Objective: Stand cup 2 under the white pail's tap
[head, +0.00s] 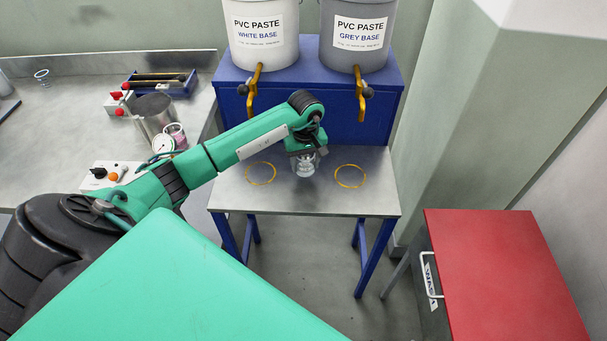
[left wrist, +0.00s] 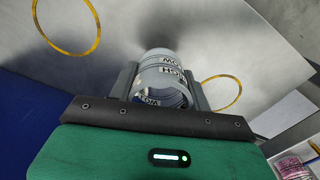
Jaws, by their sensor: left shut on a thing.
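My left gripper (head: 306,156) is shut on a clear cup (head: 305,167), held over the metal table between two yellow rings. In the left wrist view the cup (left wrist: 165,78) sits between the fingers, with dark printing on its wall; its number is not readable. I cannot tell whether its base touches the table. The white pail (head: 263,32) stands on the blue stand with its yellow tap (head: 253,90) on the front. The left yellow ring (head: 261,174) lies below that tap; it also shows in the left wrist view (left wrist: 239,92). My right gripper is not in view.
The grey pail (head: 357,35) and its tap (head: 361,92) are at right, above the right yellow ring (head: 350,176). The left bench holds a metal pot (head: 153,112), a dial gauge and a switch box. A red-topped cabinet (head: 505,275) stands right front.

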